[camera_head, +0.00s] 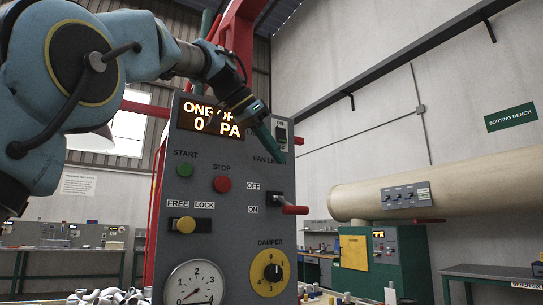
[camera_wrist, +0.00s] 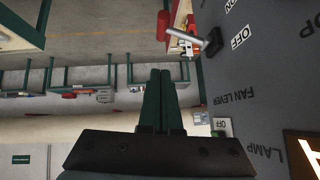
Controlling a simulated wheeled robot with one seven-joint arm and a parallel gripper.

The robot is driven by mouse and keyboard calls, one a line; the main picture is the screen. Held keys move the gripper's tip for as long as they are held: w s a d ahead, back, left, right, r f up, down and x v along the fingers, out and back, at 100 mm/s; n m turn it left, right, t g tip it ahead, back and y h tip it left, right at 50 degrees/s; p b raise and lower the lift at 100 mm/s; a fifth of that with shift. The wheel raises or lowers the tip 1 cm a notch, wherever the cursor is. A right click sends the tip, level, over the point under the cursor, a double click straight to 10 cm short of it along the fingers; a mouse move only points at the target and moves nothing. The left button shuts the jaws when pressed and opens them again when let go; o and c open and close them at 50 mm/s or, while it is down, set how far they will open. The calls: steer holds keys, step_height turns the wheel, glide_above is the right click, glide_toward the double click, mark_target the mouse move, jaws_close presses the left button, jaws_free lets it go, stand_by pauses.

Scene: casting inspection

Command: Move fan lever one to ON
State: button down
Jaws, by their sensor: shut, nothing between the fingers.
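The grey control panel (camera_head: 230,150) fills the middle of the head view. The fan lever (camera_head: 294,210) is a red-handled rod on its right side, beside the OFF label (camera_head: 253,186) and the ON label (camera_head: 253,210). It sticks out toward the right. In the wrist view, which is upside down, the lever's rod (camera_wrist: 188,37) shows at the top near the OFF label (camera_wrist: 241,38). The display (camera_head: 207,118) reads "ONE OF…" and "0 PA", partly covered by my arm. My gripper (camera_head: 279,156) is shut and empty, above the lever and apart from it; its fingers also show in the wrist view (camera_wrist: 161,73).
A lamp switch (camera_head: 281,130) sits close behind my gripper. The green START button (camera_head: 184,170), red STOP button (camera_head: 222,184), yellow FREE/LOCK knob (camera_head: 185,225), damper dial (camera_head: 271,271) and gauge (camera_head: 194,287) are on the same panel. Open space lies right of the panel.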

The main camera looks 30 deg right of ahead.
glide_above(290, 206)
step_height(290, 206, down, 5)
step_height(290, 206, down, 3)
steer(key=shift+s+f, duration=0.1)
steer(key=shift+f, duration=0.25)
steer(key=shift+f+t+b, duration=0.3)
steer(key=shift+f+b, duration=0.3)
steer(key=shift+b, duration=0.5)
steer(key=shift+f+m+t+b, duration=0.4)
steer(key=shift+m+t+b, duration=0.15)
steer(key=shift+b, duration=0.6)
steer(key=shift+r, duration=0.3)
